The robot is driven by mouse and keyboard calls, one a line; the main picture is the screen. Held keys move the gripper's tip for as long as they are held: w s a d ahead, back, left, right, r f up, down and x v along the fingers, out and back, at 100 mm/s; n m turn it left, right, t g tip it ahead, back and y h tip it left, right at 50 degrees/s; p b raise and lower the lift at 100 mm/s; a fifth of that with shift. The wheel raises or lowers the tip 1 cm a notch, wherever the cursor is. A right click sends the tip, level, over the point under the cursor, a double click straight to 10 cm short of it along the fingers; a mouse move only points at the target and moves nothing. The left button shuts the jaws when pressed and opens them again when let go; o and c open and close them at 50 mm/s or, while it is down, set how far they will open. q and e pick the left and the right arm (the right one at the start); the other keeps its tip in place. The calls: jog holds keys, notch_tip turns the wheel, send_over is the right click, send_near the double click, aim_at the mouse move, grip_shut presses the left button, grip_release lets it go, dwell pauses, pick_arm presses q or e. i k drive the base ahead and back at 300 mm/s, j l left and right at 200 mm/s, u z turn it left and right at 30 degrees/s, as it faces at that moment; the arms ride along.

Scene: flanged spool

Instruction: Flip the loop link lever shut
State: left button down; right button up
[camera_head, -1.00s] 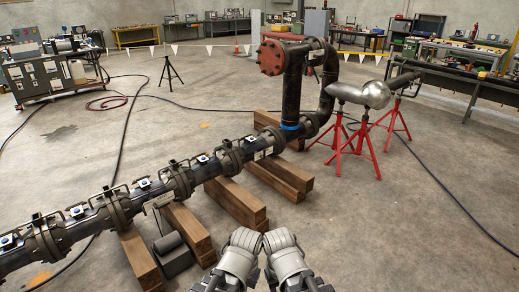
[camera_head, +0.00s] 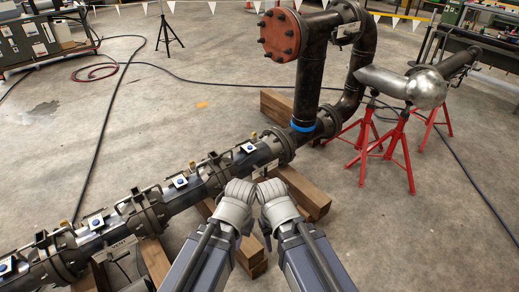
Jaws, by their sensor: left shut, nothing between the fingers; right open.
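The flanged pipe line (camera_head: 100,243) runs from the lower left up to the tall pipe bend. Wire-like loops and clamps sit along its top, one of them a loop (camera_head: 128,203) near the middle flange. They are too small to tell which is the loop link lever or whether it is shut. My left gripper (camera_head: 238,192) is at the bottom middle, in front of the pipe and apart from it as far as I can see. My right gripper (camera_head: 270,190) is close beside it. The fingers are hard to make out; neither gripper holds anything visible.
Wooden beams (camera_head: 300,192) lie under the pipe. Red stands (camera_head: 395,150) hold a steel pipe with a round bulb (camera_head: 426,88) at the right.

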aim_at(264, 175)
jog(key=i+l, duration=0.1)
jog(key=i, duration=0.3)
jog(key=i+l, duration=0.15)
jog(key=i, duration=0.25)
jog(key=i+l+u, duration=0.1)
jog(key=i, duration=0.3)
